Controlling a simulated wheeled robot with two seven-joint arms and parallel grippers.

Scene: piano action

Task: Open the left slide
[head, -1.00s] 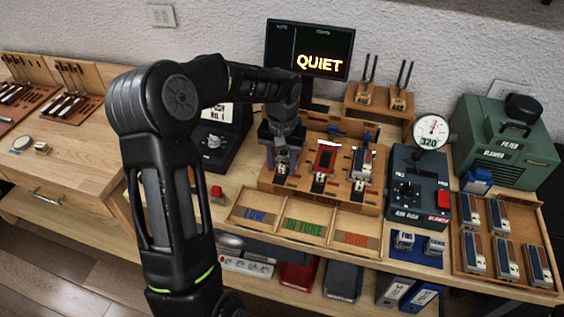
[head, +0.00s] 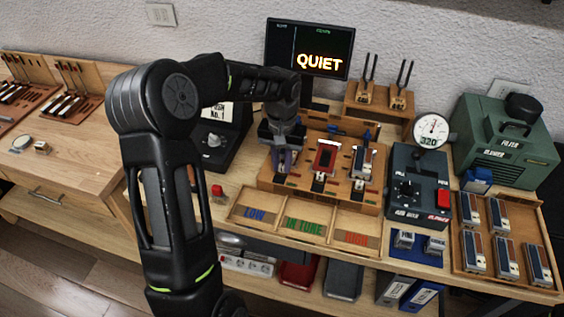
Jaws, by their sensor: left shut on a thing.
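The wooden stand (head: 268,181) on the bench holds three stations side by side. The middle one carries a red piece (head: 325,157) and the right one a metal-and-wood block (head: 362,162). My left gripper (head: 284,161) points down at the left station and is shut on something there. The gripper covers most of that station, so the left slide is largely hidden and I cannot tell how far open it is. My right gripper is not in view.
A three-part tray (head: 279,229) marked LOW, IN TUNE and HIGH lies in front. A dark control box with a dial gauge (head: 432,131) stands right, beside a tray of several blocks (head: 456,262). The monitor (head: 312,48) reads QUIET.

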